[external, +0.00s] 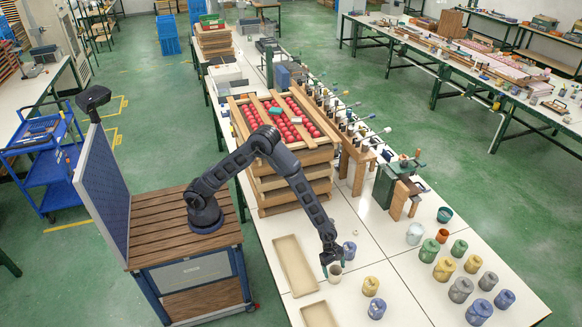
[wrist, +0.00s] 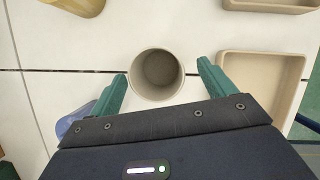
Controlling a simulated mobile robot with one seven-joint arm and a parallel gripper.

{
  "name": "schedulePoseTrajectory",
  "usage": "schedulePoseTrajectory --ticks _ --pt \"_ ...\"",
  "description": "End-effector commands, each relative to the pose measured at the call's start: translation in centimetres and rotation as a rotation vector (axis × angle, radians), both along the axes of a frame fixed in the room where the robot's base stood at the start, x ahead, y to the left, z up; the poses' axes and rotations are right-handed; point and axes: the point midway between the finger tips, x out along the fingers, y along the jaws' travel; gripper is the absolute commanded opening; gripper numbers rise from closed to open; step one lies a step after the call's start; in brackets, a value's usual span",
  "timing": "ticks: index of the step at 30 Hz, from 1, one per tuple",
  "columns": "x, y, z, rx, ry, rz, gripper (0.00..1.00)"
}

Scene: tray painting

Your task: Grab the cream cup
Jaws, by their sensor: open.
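The cream cup (wrist: 157,76) stands upright on the white table, its open mouth facing up in the wrist view. It looks empty. In the external view the cream cup (external: 335,273) shows in part below my gripper (external: 330,264). In the wrist view my gripper (wrist: 161,80) is open, with one green finger to the left of the cup and one to the right. Both fingertips look apart from the cup wall. How low the fingers are against the rim is hard to tell.
A blue cup (external: 349,250) stands close behind my gripper; a yellow cup (external: 370,286) and another blue cup (external: 377,308) stand to the right. A long beige tray (external: 277,246) lies to the left and a second tray (external: 320,314) in front. Several more cups stand further right.

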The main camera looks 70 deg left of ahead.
Motion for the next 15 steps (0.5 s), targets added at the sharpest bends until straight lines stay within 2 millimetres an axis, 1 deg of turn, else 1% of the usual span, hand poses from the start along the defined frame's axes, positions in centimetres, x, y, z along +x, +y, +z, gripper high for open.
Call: schedulePoseTrajectory --ticks 5,12,15 --pt "0.2 -0.1 -1.0 0.001 0.001 0.002 0.83" --pt "0.7 -0.8 -3.9 0.001 0.002 0.001 0.83" --pt "0.8 -1.2 -4.7 0.001 0.001 0.0 0.83"
